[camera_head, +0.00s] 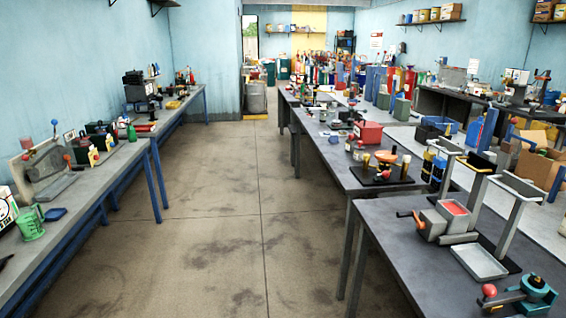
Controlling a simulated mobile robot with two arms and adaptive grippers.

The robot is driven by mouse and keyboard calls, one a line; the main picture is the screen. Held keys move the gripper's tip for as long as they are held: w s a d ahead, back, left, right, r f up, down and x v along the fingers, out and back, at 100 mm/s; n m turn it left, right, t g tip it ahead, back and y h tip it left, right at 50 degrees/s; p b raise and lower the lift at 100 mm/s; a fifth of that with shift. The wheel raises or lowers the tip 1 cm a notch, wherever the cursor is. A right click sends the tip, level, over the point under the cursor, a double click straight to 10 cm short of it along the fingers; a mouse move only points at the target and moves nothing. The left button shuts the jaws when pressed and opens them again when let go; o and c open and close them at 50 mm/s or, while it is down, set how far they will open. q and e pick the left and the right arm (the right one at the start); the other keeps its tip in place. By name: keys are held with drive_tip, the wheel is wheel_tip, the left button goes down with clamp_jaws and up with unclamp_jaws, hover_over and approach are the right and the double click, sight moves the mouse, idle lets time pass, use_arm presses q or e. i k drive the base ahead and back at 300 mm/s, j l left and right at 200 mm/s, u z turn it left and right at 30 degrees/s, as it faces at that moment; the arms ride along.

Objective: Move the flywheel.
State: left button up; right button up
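I cannot single out a flywheel with certainty in the head view. A teal device (534,291) with a round dark top and a red-knobbed handle (490,291) stands at the near right corner. I cannot tell whether its round part is a flywheel. A grey device (442,221) with a red-topped box and an orange-ended handle stands on the same near right table (400,262). Neither of my grippers is in the picture.
A concrete aisle (215,205) runs clear down the middle. A long bench (95,185) with tools and a green mug (31,223) lines the left wall. Crowded tables line the right, with a cardboard box (540,165) there. A metal bin (256,98) stands far back.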

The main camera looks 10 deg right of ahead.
sight(391, 157)
drive_tip(key=i+j, duration=0.1)
drive_tip(key=i, duration=2.15)
drive_tip(key=i+z, duration=0.8)
drive_tip(key=z, duration=0.15)
drive_tip(key=i+j+z, duration=0.3)
drive_tip(key=z, duration=0.15)
drive_tip(key=i, duration=0.1)
